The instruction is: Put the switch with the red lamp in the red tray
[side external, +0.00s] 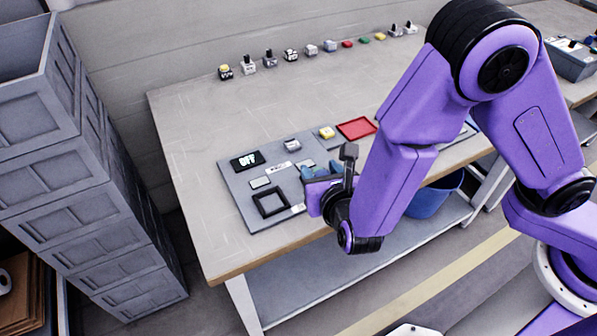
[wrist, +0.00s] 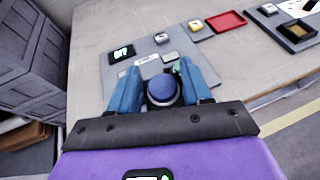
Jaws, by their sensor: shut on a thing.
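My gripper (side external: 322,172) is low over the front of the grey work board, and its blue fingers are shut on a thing. In the wrist view, a dark blue rounded piece (wrist: 163,90) with a small green part (wrist: 177,67) shows between the fingers. I cannot tell whether this is the switch, and no red lamp shows on it. The red tray (side external: 357,128) lies empty at the board's far right, beyond my gripper; it also shows in the wrist view (wrist: 226,21).
The grey board (side external: 238,190) carries a dark display (side external: 247,160), a black square frame (side external: 270,203), a grey-topped block (side external: 292,145) and a yellow-topped block (side external: 326,132). Several small parts, including a red one (side external: 347,43), line the table's back. Grey crates (side external: 85,190) stand left.

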